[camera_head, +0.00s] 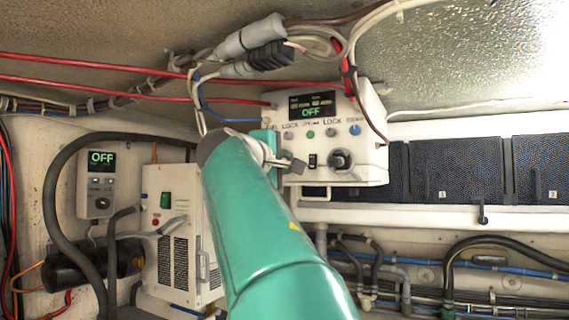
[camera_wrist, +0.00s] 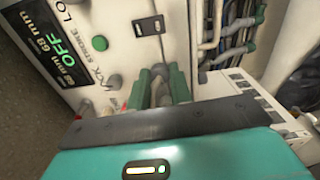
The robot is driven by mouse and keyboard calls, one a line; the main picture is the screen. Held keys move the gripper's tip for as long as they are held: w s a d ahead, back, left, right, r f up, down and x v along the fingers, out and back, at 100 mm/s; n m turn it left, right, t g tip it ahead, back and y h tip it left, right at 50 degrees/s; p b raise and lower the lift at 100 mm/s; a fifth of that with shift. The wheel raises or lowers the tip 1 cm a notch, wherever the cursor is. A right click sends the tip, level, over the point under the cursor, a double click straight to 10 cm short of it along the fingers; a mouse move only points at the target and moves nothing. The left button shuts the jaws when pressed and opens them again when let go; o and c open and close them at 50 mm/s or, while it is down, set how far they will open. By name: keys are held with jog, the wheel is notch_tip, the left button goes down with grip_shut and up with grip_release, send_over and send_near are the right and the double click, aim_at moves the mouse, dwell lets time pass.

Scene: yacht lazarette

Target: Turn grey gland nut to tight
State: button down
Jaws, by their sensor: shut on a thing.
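My gripper (camera_wrist: 159,78) has its two green fingers closed around a small grey part, which I take to be the grey gland nut (camera_wrist: 159,92), at the face of the white control box. Only a little of the nut shows between the fingers. In the head view my gripper (camera_head: 283,157) is at the lower left of the white control box (camera_head: 365,178), and my arm hides most of the grip. Whether the nut is loose or tight cannot be told. The box display (camera_head: 312,106) reads OFF in green.
The box face carries a black knob (camera_head: 341,160), a black rocker switch (camera_head: 312,160) and several buttons. Red cables (camera_head: 130,88) and grey connectors (camera_head: 250,37) hang above. A second OFF unit (camera_head: 97,185) and a vented white unit (camera_head: 175,225) are left. Dark panels (camera_head: 455,170) are right.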

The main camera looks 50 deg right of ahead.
jog(key=m, duration=2.1)
jog(key=shift+w+a+r, duration=0.1)
jog(key=shift+m, duration=0.4)
jog(key=c, duration=1.3)
grip_release()
jog(key=shift+o, duration=0.2)
jog(key=v, duration=1.3)
jog(key=shift+s+a, duration=0.2)
jog(key=shift+a, duration=0.15)
